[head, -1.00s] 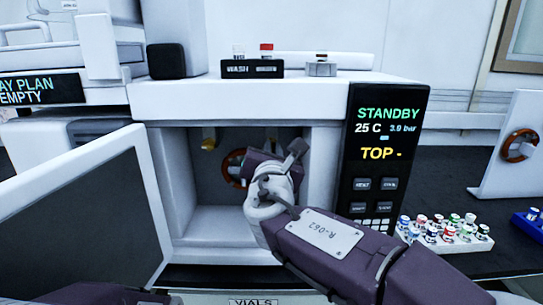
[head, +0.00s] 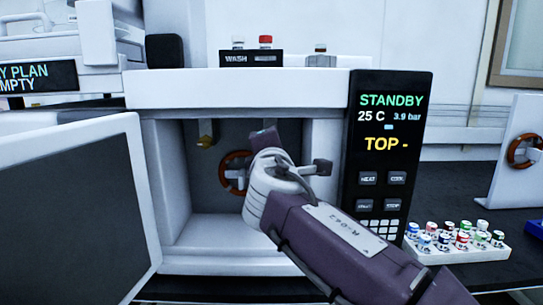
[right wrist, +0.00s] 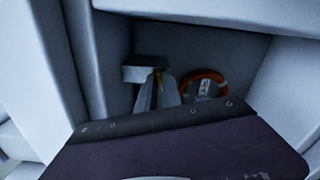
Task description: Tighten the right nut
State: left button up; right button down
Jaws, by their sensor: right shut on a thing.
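The left nut (head: 207,140), small and brass-yellow, hangs from the ceiling of the open oven, left of my arm. My right arm reaches into the oven and hides the right nut in the head view. Most of that nut is covered by the fingers. A grey block is beside the fingertips. My left gripper is out of view.
An orange column coil (head: 236,172) is on the oven's back wall, partly behind my wrist. The oven door (head: 70,205) stands open at left. The control panel (head: 388,150) reads STANDBY, 25 C, 3.9 bar. A vial rack (head: 490,250) is at right.

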jog(key=shift+f+m+b, duration=0.15)
jog(key=shift+m+b, duration=0.7)
jog(key=shift+m, duration=0.75)
jog(key=c, duration=1.5)
grip_release()
jog(key=s, duration=0.9)
jog(key=shift+b, duration=0.35)
